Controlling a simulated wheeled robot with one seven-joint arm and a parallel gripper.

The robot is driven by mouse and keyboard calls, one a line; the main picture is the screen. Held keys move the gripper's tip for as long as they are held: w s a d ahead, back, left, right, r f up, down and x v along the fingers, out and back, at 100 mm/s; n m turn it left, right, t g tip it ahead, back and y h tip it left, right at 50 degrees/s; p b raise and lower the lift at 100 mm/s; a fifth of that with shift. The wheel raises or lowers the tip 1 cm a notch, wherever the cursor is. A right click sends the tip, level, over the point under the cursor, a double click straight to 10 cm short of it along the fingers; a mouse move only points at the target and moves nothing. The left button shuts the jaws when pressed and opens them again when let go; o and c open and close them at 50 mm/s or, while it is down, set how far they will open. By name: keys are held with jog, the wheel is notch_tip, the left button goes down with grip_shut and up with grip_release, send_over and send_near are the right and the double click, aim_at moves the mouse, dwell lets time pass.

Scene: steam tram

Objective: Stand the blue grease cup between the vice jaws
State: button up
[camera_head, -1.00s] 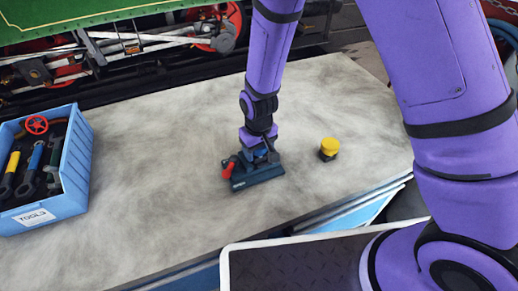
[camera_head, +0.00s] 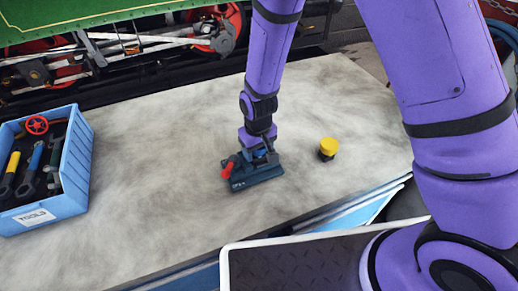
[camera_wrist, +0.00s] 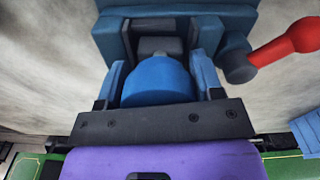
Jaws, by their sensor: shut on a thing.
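The blue grease cup (camera_wrist: 158,80) is a rounded blue dome in the wrist view, between the two fingers of my gripper (camera_wrist: 160,85), which is shut on it. In the head view the gripper (camera_head: 260,153) points down at the vice, and only a bit of blue shows there. The dark blue vice (camera_head: 258,178) sits on the bench, with a red handle (camera_head: 229,168) on its left. In the wrist view the vice (camera_wrist: 115,40) has a grey block just beyond the cup. The cup's lower part is hidden, so I cannot tell how it sits in the jaws.
A yellow-topped dark cup (camera_head: 328,148) stands on the bench (camera_head: 170,150), right of the vice. A blue tool crate (camera_head: 75,180) is at the left. A green and red engine (camera_head: 140,40) runs along the back. The middle of the bench is clear.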

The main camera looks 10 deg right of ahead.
jog(key=shift+s+d+f, duration=0.15)
jog(key=shift+s+f, duration=0.2)
jog(key=shift+f, duration=0.2)
jog(key=shift+s+d+f, duration=0.15)
jog(key=shift+s+f, duration=0.15)
jog(key=shift+f, duration=0.2)
jog(key=shift+d, duration=0.35)
jog(key=o, duration=1)
jog(key=shift+a, duration=0.25)
jog(key=shift+c, duration=0.9)
jog(key=shift+d, duration=0.1)
jog(key=shift+w+a+r, duration=0.3)
jog(key=shift+a+r, duration=0.25)
jog(key=shift+w+a+r, duration=0.15)
jog(key=shift+w+r, duration=0.05)
jog(key=shift+r, duration=0.35)
jog(key=shift+w+d+r, duration=0.1)
jog(key=shift+d+r, duration=0.05)
jog(key=shift+r, duration=0.95)
jog(key=shift+d+r, duration=0.15)
jog(key=shift+r, duration=0.9)
